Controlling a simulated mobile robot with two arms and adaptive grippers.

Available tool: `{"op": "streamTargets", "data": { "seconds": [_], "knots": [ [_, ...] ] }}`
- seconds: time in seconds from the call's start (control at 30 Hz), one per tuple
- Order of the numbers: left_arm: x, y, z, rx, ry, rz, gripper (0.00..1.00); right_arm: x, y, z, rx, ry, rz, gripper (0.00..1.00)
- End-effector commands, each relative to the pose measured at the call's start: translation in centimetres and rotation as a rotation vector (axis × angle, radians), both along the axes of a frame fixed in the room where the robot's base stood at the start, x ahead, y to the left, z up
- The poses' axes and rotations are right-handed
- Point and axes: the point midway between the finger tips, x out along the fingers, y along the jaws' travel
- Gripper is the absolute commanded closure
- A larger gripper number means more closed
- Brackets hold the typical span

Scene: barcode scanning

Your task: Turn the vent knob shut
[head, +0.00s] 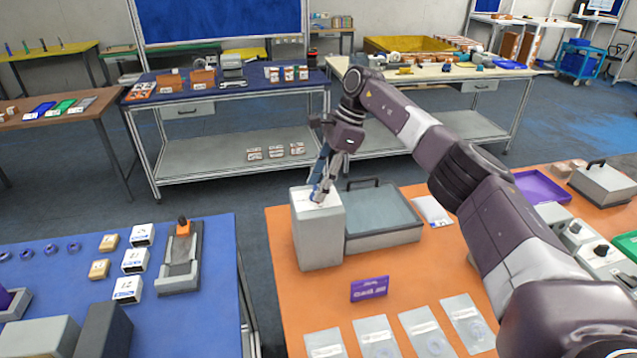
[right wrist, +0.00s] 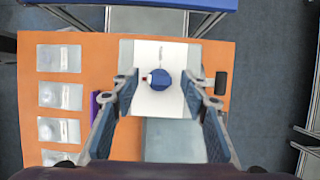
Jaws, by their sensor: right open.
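The vent knob is a round blue knob (right wrist: 160,79) on the white top plate of a light grey box (head: 318,235). A small red mark shows at the knob's left edge in the right wrist view. My right gripper (head: 322,186) points down over the top of the box. In the right wrist view it (right wrist: 158,88) is open, with one finger on each side of the knob and a visible gap to it on both sides. I cannot tell the exact height of the fingertips above the plate. My left gripper is not in view.
A grey lidded bin (head: 385,215) stands right against the box. A purple sign (head: 369,289) and several clear packets (head: 376,335) lie on the orange table (head: 290,315). A blue table (head: 205,320) with small boxes stands to the left, across a floor gap.

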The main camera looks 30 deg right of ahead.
Motion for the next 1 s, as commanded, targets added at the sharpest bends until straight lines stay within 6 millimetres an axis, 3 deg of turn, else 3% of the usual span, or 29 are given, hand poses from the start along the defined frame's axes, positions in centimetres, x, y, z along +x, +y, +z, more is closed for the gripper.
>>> {"op": "streamTargets", "data": {
  "seconds": [0.23, 0.6, 0.8, 1.0],
  "knots": [
    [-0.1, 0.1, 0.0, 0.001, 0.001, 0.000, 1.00, -0.1, -0.8, 2.0, 0.000, -0.003, -0.001, 0.59],
    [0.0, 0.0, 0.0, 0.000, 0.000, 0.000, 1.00, -0.8, -3.7, 9.3, 0.001, -0.002, -0.003, 0.59],
    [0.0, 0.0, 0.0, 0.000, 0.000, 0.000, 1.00, -1.0, -4.3, 10.8, 0.000, -0.001, -0.001, 0.59],
    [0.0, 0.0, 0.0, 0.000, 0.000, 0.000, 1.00, -1.1, -4.5, 11.1, 0.000, 0.000, 0.000, 0.59]
  ]
}}
